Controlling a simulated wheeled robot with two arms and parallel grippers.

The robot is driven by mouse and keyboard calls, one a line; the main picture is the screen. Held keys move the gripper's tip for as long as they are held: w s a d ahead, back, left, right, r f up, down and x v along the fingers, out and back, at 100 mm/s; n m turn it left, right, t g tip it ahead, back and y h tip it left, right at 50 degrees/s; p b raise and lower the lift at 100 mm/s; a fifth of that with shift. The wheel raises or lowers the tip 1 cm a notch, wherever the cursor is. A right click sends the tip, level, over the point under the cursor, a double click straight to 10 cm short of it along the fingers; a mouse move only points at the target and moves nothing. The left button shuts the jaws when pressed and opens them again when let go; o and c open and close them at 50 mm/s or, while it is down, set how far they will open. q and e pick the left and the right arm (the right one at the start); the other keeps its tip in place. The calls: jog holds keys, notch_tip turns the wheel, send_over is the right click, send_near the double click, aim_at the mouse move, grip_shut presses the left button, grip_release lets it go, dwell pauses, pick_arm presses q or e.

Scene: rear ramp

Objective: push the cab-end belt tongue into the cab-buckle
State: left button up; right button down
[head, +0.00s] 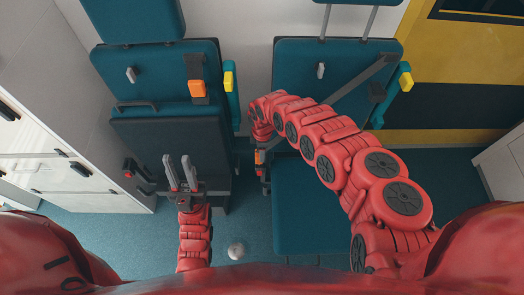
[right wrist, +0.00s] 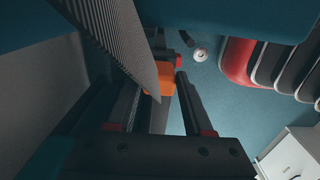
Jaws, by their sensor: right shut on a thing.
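The belt tongue (head: 259,156), orange, is at the lower left end of the grey belt (head: 350,97) that crosses the right seat. My right gripper (head: 262,166) is shut on it by the left edge of that seat's cushion. In the right wrist view the orange tongue (right wrist: 165,78) shows between the fingers, with the ribbed belt (right wrist: 115,40) in front of it. I cannot clearly make out the cab-buckle; the gripper and belt cover much of that spot, and I cannot tell whether tongue and buckle touch. My left gripper (head: 180,174) is open and empty, before the left seat.
The left seat (head: 160,150) has its own orange belt tongue (head: 197,88) hanging at the backrest. The right seat cushion (head: 305,215) is bare. White cabinets (head: 75,180) stand at the left. A small pale round thing (head: 236,250) is on the blue floor.

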jog(key=shift+f+b, duration=0.45)
jog(key=shift+b, duration=0.1)
dwell(0.5)
jog(key=shift+c, duration=1.1)
grip_release()
notch_tip(320, 180, up, 17)
jog(key=p, duration=0.2)
jog(key=shift+r, duration=0.2)
jog(key=shift+s+d, duration=0.1)
